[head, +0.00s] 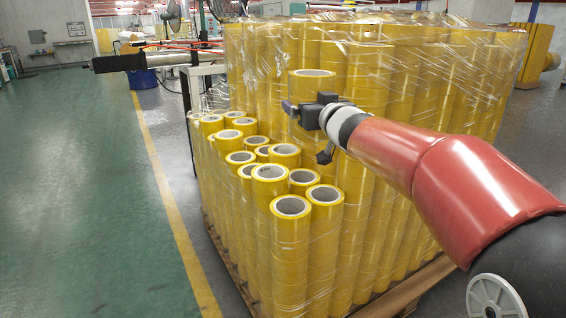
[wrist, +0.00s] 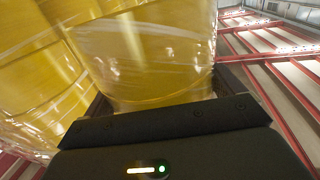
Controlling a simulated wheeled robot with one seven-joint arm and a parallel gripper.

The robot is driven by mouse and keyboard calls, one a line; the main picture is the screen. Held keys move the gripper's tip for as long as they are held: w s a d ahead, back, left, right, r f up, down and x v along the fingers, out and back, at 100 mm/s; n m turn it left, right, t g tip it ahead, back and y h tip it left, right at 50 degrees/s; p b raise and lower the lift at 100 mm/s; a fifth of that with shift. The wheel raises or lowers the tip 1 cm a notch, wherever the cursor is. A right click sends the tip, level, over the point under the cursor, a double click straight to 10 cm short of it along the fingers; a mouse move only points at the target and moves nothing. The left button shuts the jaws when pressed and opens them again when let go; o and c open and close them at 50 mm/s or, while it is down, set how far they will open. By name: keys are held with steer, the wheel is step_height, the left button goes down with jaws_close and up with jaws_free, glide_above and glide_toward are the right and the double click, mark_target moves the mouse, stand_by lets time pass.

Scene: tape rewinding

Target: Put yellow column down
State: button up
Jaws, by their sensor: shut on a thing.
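A yellow column (head: 312,82) of stacked tape rolls with a grey core stands upright in the head view, just in front of the tall wrapped stack. My gripper (head: 308,122) is shut on the yellow column near its upper part. In the wrist view the held column (wrist: 145,50) fills the space between the fingers, and its shiny wrap shows. The column's lower end is hidden behind other columns in the head view, so I cannot tell whether it touches the pallet (head: 408,292).
Shorter yellow columns (head: 291,206) stand close together at the pallet's front left. Tall film-wrapped columns (head: 440,75) fill the back and right. A metal bar machine (head: 150,60) reaches in at the left. The green floor (head: 80,180) on the left is clear.

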step_height(320, 180, down, 18)
steer(key=shift+f+b, duration=0.1)
steer(key=shift+b, duration=1.1)
steer(key=shift+f, duration=0.1)
steer(key=o, duration=1.2)
steer(key=shift+s+d, duration=0.1)
steer(key=shift+c, duration=0.2)
